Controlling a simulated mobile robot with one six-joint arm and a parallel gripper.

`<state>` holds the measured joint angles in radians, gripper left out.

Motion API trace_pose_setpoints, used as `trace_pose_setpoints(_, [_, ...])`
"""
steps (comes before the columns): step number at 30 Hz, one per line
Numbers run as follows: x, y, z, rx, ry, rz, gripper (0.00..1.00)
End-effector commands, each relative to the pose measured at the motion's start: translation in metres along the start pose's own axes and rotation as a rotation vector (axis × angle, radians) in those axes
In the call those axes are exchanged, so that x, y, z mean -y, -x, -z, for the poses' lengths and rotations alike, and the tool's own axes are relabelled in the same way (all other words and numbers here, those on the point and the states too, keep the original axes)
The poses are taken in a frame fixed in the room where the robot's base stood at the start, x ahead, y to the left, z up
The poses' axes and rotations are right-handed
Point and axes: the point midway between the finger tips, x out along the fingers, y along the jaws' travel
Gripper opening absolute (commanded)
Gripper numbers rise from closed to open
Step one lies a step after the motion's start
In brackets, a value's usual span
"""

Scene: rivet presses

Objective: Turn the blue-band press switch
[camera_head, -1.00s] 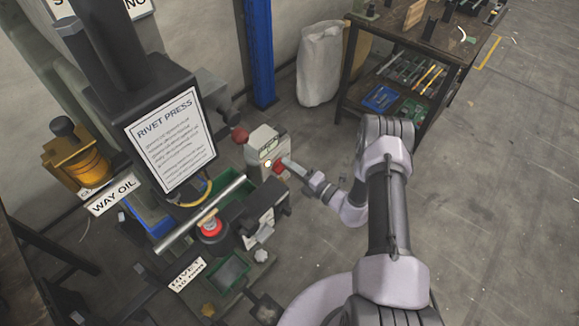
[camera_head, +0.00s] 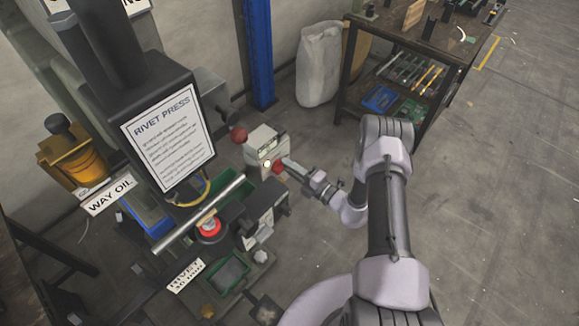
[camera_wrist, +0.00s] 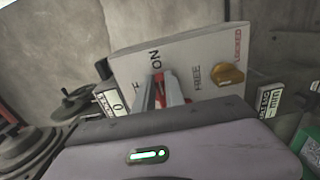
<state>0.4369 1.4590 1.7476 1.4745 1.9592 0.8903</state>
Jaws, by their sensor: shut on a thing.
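The switch box (camera_head: 262,144) is a pale box beside the rivet press (camera_head: 166,140). It has a red switch (camera_head: 278,167) on its face and a small lit lamp (camera_head: 267,163). In the wrist view, the box's panel (camera_wrist: 205,52) reads ON, FREE and LOCKED, and another label is partly hidden. My gripper (camera_wrist: 160,92) is shut on the red switch (camera_wrist: 164,84), with a finger on either side. The fingers hide much of the switch, so its exact angle is hard to tell. A yellow knob (camera_wrist: 229,76) sits between FREE and LOCKED. I see no clear blue band.
A red stop button (camera_head: 209,227) and a metal bar (camera_head: 200,214) are left of the switch. A red ball knob (camera_head: 238,134) is just behind the box. A blue post (camera_head: 257,55), white sack (camera_head: 319,62) and workbench (camera_head: 408,50) stand farther back. Floor at right is clear.

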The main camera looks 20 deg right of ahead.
Motion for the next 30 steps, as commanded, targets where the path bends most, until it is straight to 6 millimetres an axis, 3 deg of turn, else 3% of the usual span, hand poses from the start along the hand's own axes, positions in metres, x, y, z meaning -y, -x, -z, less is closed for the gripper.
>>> trace_pose_setpoints(1, [0.001, 0.000, 0.001, -0.002, -0.002, 0.002, 0.16])
trace_pose_setpoints(4, [0.001, 0.000, 0.001, -0.002, -0.002, 0.002, 0.36])
trace_pose_setpoints(13, [0.000, 0.001, 0.000, 0.000, 0.000, 0.001, 0.36])
trace_pose_setpoints(17, [-0.001, 0.013, -0.001, 0.002, -0.001, 0.002, 0.36])
trace_pose_setpoints(30, [-0.003, 0.143, -0.001, 0.007, -0.002, 0.001, 0.36])
